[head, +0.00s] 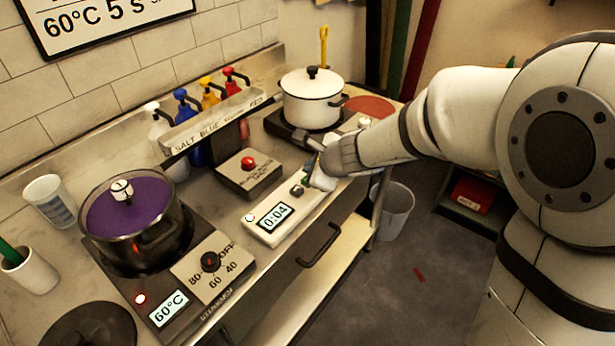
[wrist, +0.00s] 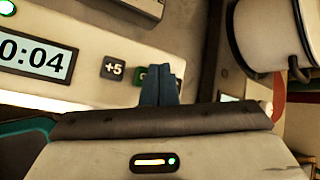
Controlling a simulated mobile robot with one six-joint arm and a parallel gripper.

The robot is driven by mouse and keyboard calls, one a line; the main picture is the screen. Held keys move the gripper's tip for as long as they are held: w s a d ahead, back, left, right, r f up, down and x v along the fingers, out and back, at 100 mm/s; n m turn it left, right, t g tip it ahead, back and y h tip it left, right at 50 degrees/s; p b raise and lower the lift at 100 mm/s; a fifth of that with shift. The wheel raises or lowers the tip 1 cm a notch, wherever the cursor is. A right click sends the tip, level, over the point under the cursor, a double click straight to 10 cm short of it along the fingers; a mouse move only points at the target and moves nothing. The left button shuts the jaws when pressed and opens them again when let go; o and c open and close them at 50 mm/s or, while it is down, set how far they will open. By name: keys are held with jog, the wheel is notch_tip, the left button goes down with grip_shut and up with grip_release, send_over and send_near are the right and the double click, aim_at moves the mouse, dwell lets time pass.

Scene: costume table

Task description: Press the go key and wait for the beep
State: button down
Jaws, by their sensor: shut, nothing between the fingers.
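The timer (head: 259,232) is a pale box on the counter, and its display (head: 275,217) reads 0:04. In the wrist view the display (wrist: 32,58) also reads 0:04, with a dark +5 key (wrist: 114,67) to its right. The green go key (wrist: 142,74) is right of that, mostly hidden behind my fingers. My gripper (wrist: 160,72) is shut and empty, its fingertips over the go key. I cannot tell whether they touch it. In the head view my gripper (head: 306,182) is at the timer's right end.
A pot of purple liquid (head: 130,215) stands on a hotplate reading 60°C (head: 170,307). A box with a red button (head: 247,164) is behind the timer. A white lidded pot (head: 312,105) stands near my arm. Several coloured bottles stand behind the salt-labelled rail (head: 205,125).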

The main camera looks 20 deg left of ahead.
notch_tip(320, 180, up, 5)
jog(key=p, duration=0.4)
jog(key=shift+f, duration=0.1)
dwell(0.3)
jog(key=s+d+r+n+g+h, duration=0.1)
jog(key=s+d+n, duration=0.4)
jog(key=d, duration=0.5)
jog(key=s+d+r+n+g+h, duration=0.1)
jog(key=s+d+n+h, duration=0.2)
jog(key=s+d+n, duration=0.3)
jog(key=s+d+r+n+g+h, duration=0.1)
jog(key=s+d+n, duration=0.5)
jog(key=d, duration=0.7)
jog(key=shift+s+d+r+h, duration=0.4)
jog(key=shift+s+r+h, duration=0.2)
jog(key=shift+s+h, duration=0.45)
